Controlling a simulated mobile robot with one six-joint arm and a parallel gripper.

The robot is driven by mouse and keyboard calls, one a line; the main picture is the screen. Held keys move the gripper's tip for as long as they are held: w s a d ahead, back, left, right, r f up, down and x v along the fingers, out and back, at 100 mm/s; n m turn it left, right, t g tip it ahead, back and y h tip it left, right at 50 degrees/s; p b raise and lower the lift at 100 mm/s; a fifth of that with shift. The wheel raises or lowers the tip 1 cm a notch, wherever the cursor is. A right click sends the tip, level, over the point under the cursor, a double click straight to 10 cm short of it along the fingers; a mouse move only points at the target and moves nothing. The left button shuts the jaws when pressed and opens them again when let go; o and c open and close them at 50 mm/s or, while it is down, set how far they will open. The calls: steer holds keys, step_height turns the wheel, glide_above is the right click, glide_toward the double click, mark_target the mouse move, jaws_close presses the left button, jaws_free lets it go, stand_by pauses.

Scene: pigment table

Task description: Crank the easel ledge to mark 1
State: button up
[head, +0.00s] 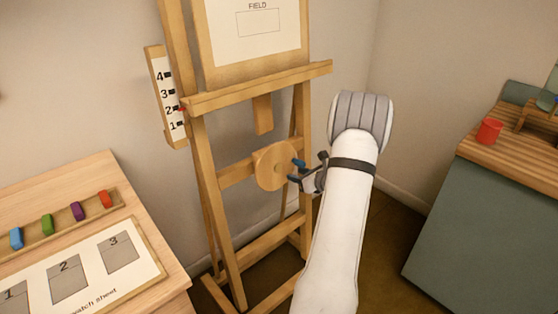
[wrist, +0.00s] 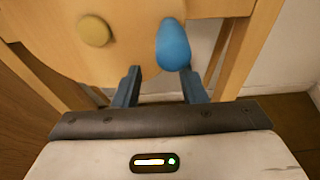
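The easel ledge (head: 258,88) is a wooden bar across the easel. A red pointer (head: 182,109) at its left end sits at about mark 2 on the numbered scale (head: 159,82). Below the ledge is a round wooden crank wheel (head: 272,167); it also shows in the wrist view (wrist: 125,52). A blue crank knob (wrist: 173,45) stands on the wheel. My gripper (head: 297,171) is at the wheel's right side. In the wrist view its fingers (wrist: 161,72) are apart, with the knob just past the tips, nearer the right finger. I cannot tell whether they touch.
A table with a match sheet (head: 88,262) and a rack of several coloured blocks (head: 62,222) stands at left. A bench (head: 520,150) with a red cup (head: 489,131) stands at right. Easel legs (head: 222,220) frame the wheel closely.

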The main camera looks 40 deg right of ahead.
steer(key=o, duration=0.3)
steer(key=v, duration=0.3)
steer(key=f+v, duration=0.1)
steer(key=v, duration=0.2)
steer(key=f+v, duration=0.1)
steer(key=v, duration=0.1)
steer(key=shift+v, duration=0.75)
steer(key=shift+f, duration=0.1)
